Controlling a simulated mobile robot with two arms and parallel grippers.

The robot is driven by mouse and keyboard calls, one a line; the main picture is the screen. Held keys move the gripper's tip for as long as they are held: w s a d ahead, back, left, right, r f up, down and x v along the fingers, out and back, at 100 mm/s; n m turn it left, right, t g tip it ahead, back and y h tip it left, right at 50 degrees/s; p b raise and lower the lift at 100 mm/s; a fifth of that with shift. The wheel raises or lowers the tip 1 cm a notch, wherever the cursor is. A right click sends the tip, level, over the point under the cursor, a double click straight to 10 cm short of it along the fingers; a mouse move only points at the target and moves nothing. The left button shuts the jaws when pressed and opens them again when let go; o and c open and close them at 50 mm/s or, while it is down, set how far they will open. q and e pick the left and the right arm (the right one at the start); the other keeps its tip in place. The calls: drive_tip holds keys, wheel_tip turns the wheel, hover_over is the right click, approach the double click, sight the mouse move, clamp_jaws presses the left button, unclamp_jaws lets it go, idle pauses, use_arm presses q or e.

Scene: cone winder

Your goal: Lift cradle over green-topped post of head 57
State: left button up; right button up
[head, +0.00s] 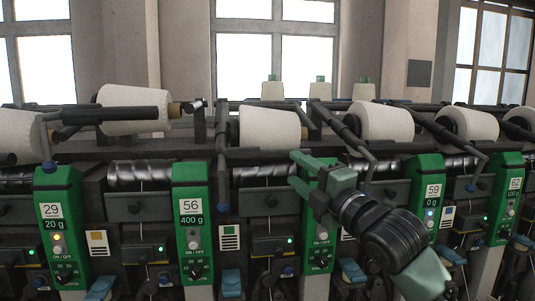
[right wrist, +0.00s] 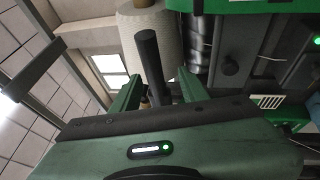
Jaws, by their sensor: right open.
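The green-topped post (head: 321,235) in the middle has its number hidden behind my right gripper; it stands between the posts marked 56 and 59. My right gripper (head: 296,169) is open in front of the post's upper part, its fingers pointing left. In the right wrist view, a dark round bar (right wrist: 151,60), which looks like part of a cradle, shows between the open fingers (right wrist: 158,80); I cannot tell whether they touch it. A white cone (head: 270,129) sits behind, up and left of the gripper. My left gripper is out of view.
Post 56 (head: 190,225) stands to the left and post 59 (head: 427,205) to the right. Other white cones (head: 385,122) and dark cradle arms (head: 340,128) line the machine at cone height. Free room lies above the cones.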

sight(287, 158)
drive_tip(key=shift+r, duration=0.4)
drive_tip(key=p+x, duration=0.2)
drive_tip(key=x, duration=0.3)
drive_tip(key=shift+w+a+r, duration=0.15)
drive_tip(key=shift+a, duration=0.05)
drive_tip(key=shift+w+a, duration=0.15)
drive_tip(key=shift+w, duration=0.1)
clamp_jaws()
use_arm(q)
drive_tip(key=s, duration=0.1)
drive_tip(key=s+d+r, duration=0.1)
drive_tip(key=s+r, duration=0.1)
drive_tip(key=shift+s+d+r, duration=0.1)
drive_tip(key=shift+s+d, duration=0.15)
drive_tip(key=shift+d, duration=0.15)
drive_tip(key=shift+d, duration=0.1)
use_arm(e)
drive_tip(key=shift+w, duration=0.1)
